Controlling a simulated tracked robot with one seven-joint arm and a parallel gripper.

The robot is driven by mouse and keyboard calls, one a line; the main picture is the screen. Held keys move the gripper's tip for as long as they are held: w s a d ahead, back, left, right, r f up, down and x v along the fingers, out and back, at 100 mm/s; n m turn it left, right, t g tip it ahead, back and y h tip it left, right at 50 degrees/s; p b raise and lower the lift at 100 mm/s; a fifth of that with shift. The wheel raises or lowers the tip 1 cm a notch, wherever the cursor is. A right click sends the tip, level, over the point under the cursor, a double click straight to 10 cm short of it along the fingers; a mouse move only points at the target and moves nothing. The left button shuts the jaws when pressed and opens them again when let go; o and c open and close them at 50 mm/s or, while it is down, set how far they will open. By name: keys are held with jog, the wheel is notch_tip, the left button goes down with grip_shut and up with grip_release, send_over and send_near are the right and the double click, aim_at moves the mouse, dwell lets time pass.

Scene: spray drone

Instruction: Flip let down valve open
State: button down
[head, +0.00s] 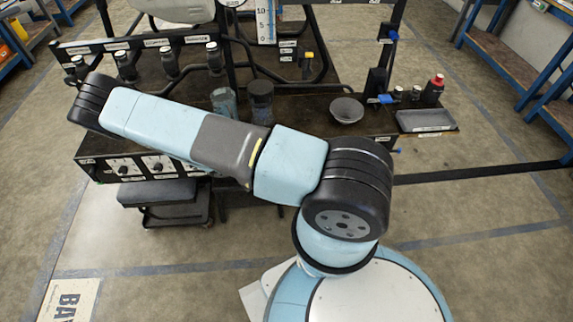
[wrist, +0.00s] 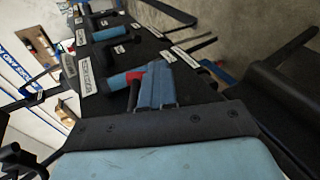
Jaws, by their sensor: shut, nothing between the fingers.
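In the wrist view, a row of labelled valves runs along a dark rail (wrist: 100,45); the labels are too blurred to read, so I cannot tell which is the let down valve. The nearest has a blue body (wrist: 117,82) and a red part (wrist: 135,77). My gripper (wrist: 155,80), with blue-grey fingers, is shut and empty; it appears close to the red part, but I cannot tell whether they touch. In the head view, several dark valves (head: 126,64) hang from the labelled rail at the upper left. My gripper does not show there.
In the head view, the dark bench (head: 300,108) carries two jars (head: 261,98), a round bowl (head: 346,110) and, at the right, a tray (head: 425,121) and a red-capped bottle (head: 433,90). Upright posts rise behind it.

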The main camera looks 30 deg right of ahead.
jog(key=shift+r, duration=0.1)
jog(key=v, duration=1.3)
jog(key=shift+w+a, duration=0.15)
jog(key=shift+a, duration=0.25)
notch_tip(320, 180, up, 35)
jog(key=d+t+y, duration=0.1)
jog(key=y, duration=0.8)
jog(key=s+d+r+n+t+y, duration=0.1)
jog(key=s+d+r+t, duration=0.2)
jog(key=s+r, duration=0.7)
jog(key=s+d+r+n+t+y, duration=0.1)
jog(key=s+d+r+t, duration=0.3)
jog(key=s+r, duration=0.6)
jog(key=shift+r+y, duration=0.6)
jog(key=shift+r, duration=0.1)
